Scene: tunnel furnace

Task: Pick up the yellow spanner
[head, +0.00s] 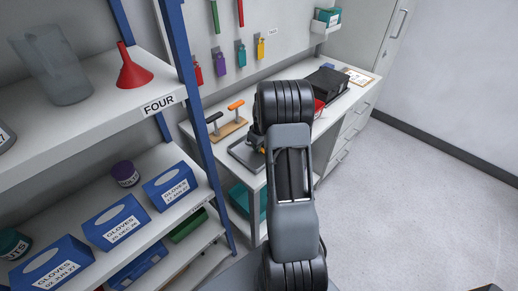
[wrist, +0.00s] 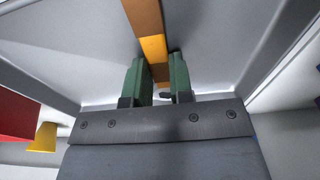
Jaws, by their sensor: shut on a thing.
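In the wrist view, the yellow spanner (wrist: 153,47) is a flat bar, yellow near my gripper and browner toward the top edge. My gripper (wrist: 160,78) has its two green fingers on either side of the bar's near end, shut on it. In the head view a small yellow-orange bit of the spanner (head: 262,150) shows beside my arm, above the grey tray (head: 239,155) on the white bench. My arm hides most of my gripper and the spanner there. I cannot tell whether the spanner still touches the tray.
A wooden stand (head: 229,131) with black-handled and orange-handled tools is behind the tray. A black box (head: 327,82) stands farther along the bench. The blue-posted shelf (head: 187,90) with glove boxes is close on the left. Open floor (head: 420,190) lies right.

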